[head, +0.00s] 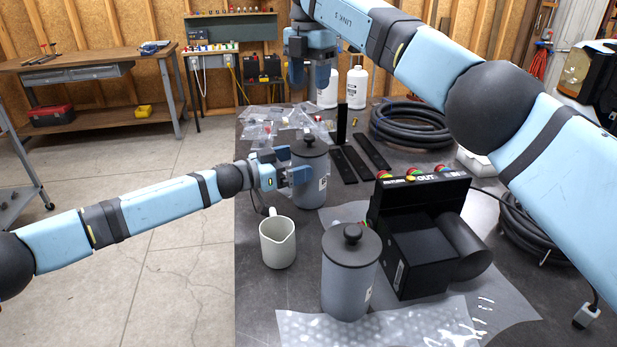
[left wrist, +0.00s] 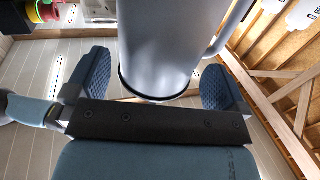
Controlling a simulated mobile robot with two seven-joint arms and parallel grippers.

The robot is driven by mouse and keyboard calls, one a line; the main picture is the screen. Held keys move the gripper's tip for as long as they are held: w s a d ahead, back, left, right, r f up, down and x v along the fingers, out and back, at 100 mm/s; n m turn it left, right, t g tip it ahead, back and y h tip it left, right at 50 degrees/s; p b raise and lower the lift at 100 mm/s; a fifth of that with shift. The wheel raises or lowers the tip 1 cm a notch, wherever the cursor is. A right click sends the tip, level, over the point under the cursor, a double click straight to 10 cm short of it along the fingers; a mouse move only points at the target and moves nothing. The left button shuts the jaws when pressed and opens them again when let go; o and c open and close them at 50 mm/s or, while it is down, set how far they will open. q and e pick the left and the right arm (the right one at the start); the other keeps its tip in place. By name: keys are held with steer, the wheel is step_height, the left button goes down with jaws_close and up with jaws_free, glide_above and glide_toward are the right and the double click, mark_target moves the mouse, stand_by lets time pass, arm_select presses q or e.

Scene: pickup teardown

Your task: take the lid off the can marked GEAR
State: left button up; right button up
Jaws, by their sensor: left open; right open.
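Two grey cans with dark knobbed lids stand on the table. The far can (head: 310,188) is upright with its lid (head: 309,148) on; the near can (head: 348,287) has its lid (head: 352,246) on too. Each has a small pale label, too small to read, so I cannot tell which is marked GEAR. My left gripper (head: 291,166) is open at the far can's upper left side. In the left wrist view a grey can (left wrist: 170,45) stands between its open fingers, with gaps on both sides. My right gripper (head: 309,78) is open, above and behind the far lid.
A white jug (head: 277,243) stands left of the near can. A black device (head: 415,240) with coloured buttons is to the right. Clear plastic bags (head: 268,130), black bars (head: 358,163), white bottles (head: 357,88) and a coiled hose (head: 410,122) lie farther back.

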arm_select(q)
steer(key=shift+x, duration=0.8)
